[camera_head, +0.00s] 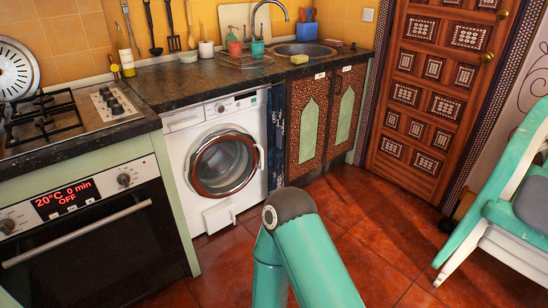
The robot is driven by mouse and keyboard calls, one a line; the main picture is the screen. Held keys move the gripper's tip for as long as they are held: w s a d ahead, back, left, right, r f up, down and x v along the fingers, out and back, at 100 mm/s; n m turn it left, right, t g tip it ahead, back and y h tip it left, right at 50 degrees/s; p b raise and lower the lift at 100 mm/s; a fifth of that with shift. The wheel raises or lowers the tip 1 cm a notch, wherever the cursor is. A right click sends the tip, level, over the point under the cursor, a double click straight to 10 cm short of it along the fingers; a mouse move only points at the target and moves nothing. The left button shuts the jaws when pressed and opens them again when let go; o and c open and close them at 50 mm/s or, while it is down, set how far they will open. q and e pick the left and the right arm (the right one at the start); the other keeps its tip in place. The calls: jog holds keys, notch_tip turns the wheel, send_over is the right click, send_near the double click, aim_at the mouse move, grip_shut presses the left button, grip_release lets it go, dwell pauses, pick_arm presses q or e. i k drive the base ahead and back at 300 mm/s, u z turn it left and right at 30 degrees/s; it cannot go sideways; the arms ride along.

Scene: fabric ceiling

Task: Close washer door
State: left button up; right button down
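A white washer (179,142) stands under the dark counter, left of centre. Its round door (223,163) has a reddish-brown ring around dark glass. The door sits at or very near the washer's front; I cannot tell whether it is fully shut or slightly ajar. A small white flap (219,213) low on the washer's front stands open. A teal link of one of my arms rises from the bottom centre, in front of and to the right of the washer. Neither of my grippers is in view.
An oven (85,225) and a gas hob (45,118) are left of the washer. Carved cabinet doors (325,118) stand to its right, below a sink (305,50). A teal and white chair (505,215) is at the far right. The tiled floor (355,225) between is mostly clear.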

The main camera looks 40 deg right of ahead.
aim_at(194, 159)
jog(key=z, duration=1)
jog(key=k, duration=0.1)
jog(key=z, duration=0.45)
jog(key=i, duration=0.4)
jog(key=z, duration=0.6)
jog(key=i, duration=0.95)
jog(key=u, duration=1.85)
jog(key=i, duration=1)
jog(key=z, duration=0.05)
